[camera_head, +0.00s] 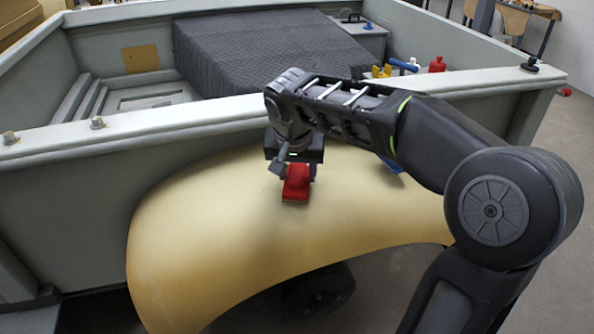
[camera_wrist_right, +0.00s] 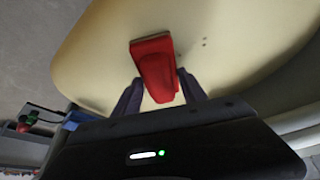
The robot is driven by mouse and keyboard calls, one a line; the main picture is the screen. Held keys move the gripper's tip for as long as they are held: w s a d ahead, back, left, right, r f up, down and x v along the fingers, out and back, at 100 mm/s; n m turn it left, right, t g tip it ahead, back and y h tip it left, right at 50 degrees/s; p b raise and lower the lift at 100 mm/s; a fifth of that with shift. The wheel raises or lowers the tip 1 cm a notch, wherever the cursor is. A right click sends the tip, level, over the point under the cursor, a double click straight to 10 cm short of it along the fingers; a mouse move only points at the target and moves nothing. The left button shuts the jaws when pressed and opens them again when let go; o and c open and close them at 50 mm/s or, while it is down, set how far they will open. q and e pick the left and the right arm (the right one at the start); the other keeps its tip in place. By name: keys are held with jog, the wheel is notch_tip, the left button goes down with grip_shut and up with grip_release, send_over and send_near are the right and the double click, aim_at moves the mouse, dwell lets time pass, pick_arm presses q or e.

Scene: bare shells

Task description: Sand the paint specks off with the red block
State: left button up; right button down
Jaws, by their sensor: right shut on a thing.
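The red block (camera_head: 296,186) is held in my right gripper (camera_head: 293,172), low over the cream curved fender panel (camera_head: 200,215). In the right wrist view the red block (camera_wrist_right: 154,68) sits between the two dark fingers of my right gripper (camera_wrist_right: 158,90), which are shut on it. Its far end is over or against the cream panel (camera_wrist_right: 230,30); I cannot tell if it touches. A few small dark paint specks (camera_wrist_right: 204,42) show on the panel just right of the block. In the head view I cannot make out the specks. My left gripper is not in view.
The grey vehicle bed wall (camera_head: 180,120) rises behind the panel. A dark quilted cover (camera_head: 255,50) lies inside the bed. A red bottle (camera_head: 437,64) and other small items stand at the back right.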

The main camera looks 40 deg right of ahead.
jog(key=shift+f+b, duration=0.35)
jog(key=shift+f, duration=0.05)
jog(key=shift+w+d+r+p, duration=0.1)
jog(key=shift+w+d+p, duration=0.15)
jog(key=shift+w, duration=0.35)
jog(key=shift+w+d+r+p, duration=0.15)
jog(key=shift+w+p, duration=0.15)
jog(key=shift+w, duration=0.25)
jog(key=shift+w+d+f, duration=0.1)
jog(key=shift+w+d, duration=0.05)
jog(key=shift+w, duration=0.3)
jog(key=shift+w, duration=0.1)
jog(key=shift+w+d+p, duration=0.2)
jog(key=shift+w+p, duration=0.1)
jog(key=shift+w, duration=0.2)
jog(key=shift+w+d+p, duration=0.15)
jog(key=shift+w+p, duration=0.15)
jog(key=shift+w, duration=0.2)
jog(key=shift+w+d+f, duration=0.2)
jog(key=shift+w, duration=0.25)
jog(key=shift+w, duration=0.1)
